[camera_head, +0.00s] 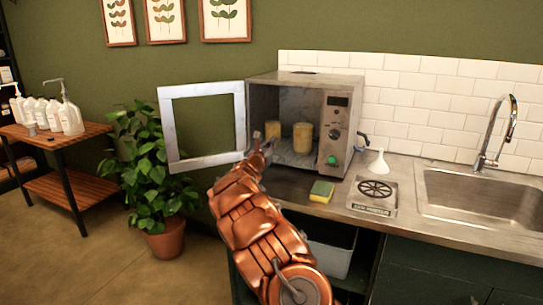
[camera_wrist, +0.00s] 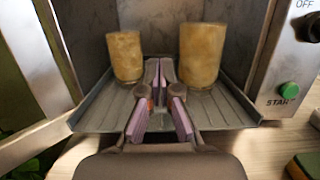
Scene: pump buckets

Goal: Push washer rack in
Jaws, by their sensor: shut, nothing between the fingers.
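The washer (camera_head: 339,113) is a grey metal box on the counter, its framed door (camera_head: 165,120) swung open to the left. The washer rack (camera_wrist: 218,108) is a grey ribbed tray at the opening; in the wrist view its front edge seems to reach out near the front of the box. Two tan, cloudy cups stand upright on it, a left cup (camera_wrist: 126,57) and a right cup (camera_wrist: 202,55). My gripper (camera_wrist: 160,76) is shut and empty, between and in front of the cups, over the rack. I cannot tell whether it touches the rack.
The open door frame is close on the left of my arm. A green start button (camera_wrist: 289,89) is on the right panel. A sponge (camera_head: 321,191), a white funnel (camera_head: 378,165) and a drain plate (camera_head: 374,192) lie on the counter, with a sink (camera_head: 480,195) further right.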

